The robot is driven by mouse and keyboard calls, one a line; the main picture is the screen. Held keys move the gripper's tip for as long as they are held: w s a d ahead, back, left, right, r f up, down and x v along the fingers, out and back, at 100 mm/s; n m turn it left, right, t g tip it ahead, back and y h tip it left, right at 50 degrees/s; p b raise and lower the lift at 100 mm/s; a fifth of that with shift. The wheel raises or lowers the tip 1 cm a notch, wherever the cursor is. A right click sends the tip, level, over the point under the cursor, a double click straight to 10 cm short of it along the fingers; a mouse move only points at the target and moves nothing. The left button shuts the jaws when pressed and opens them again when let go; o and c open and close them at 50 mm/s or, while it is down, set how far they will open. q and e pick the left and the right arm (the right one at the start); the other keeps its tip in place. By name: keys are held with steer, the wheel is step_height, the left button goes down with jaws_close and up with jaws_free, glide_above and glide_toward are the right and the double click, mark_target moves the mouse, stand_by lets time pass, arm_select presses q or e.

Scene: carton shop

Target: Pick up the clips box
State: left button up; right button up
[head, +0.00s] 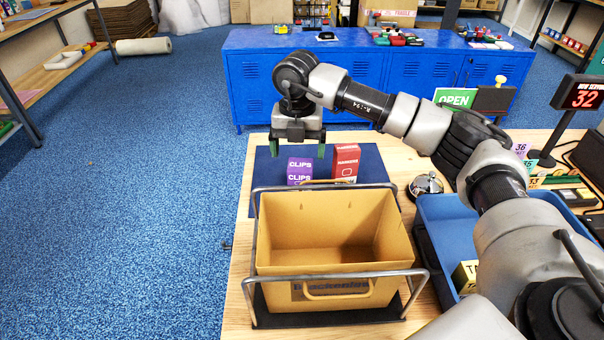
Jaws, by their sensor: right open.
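The purple clips box (300,170) stands upright on a dark blue mat (264,172) at the far side of the wooden table, with "CLIPS" on its front. A red box (346,162) stands just to its right on the same mat. My right gripper (298,149) points down above the clips box. Its two green-tipped fingers are apart, one on each side of the box in the picture, and nothing is between them. How far it is above the box is hard to tell. My left gripper is not in view.
An open, empty cardboard carton (326,292) in a metal frame (252,300) stands nearer, in front of the boxes. A blue tray (437,208) and a bell (426,185) are to its right. Blue lockers (300,78) stand behind the table.

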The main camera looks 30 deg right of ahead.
mark_target(300, 167)
steer(key=shift+s+a+f, duration=0.1)
steer(key=shift+s+f, duration=0.05)
steer(key=shift+f, duration=0.8)
steer(key=f, duration=0.1)
steer(key=f+p, duration=0.1)
steer(key=f, duration=0.3)
steer(key=shift+s+d+p, duration=0.15)
steer(key=shift+d+p, duration=0.1)
steer(key=shift+p, duration=0.15)
steer(key=shift+f, duration=0.35)
steer(key=c, duration=1)
